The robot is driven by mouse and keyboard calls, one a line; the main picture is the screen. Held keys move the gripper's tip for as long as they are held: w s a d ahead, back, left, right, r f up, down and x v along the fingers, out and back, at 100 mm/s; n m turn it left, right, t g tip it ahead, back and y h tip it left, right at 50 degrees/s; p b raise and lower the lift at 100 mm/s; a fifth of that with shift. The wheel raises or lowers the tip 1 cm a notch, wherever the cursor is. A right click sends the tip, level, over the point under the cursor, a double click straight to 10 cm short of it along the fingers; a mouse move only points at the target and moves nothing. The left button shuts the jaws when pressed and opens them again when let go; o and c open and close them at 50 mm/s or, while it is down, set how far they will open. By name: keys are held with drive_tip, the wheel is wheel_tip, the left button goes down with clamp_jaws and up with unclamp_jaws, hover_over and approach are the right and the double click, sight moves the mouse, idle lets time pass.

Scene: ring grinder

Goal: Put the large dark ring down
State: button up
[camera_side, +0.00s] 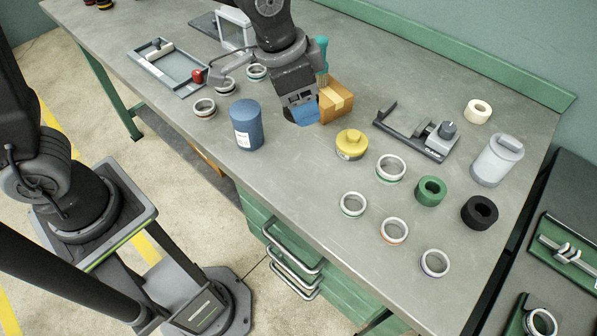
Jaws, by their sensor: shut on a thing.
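I cannot tell whether the ring touches the bench top (290,170).
A grey tray with a red knob (197,76) stands left, a blue canister (246,125) in front. A cardboard box (337,103) is right of my wrist. Several rings and rolls lie farther right.

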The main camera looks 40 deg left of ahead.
drive_tip(key=s+d+f, duration=0.1)
drive_tip(key=s, duration=0.1)
hover_over(303, 176)
drive_tip(key=f, duration=0.9)
drive_tip(key=shift+s+a+f, duration=0.2)
drive_tip(key=shift+s+a, duration=0.05)
drive_tip(key=shift+s, duration=0.15)
drive_tip(key=shift+m, duration=0.3)
drive_tip(key=shift+f, duration=2.4)
drive_tip(key=shift+f, duration=0.15)
drive_tip(key=o, duration=1)
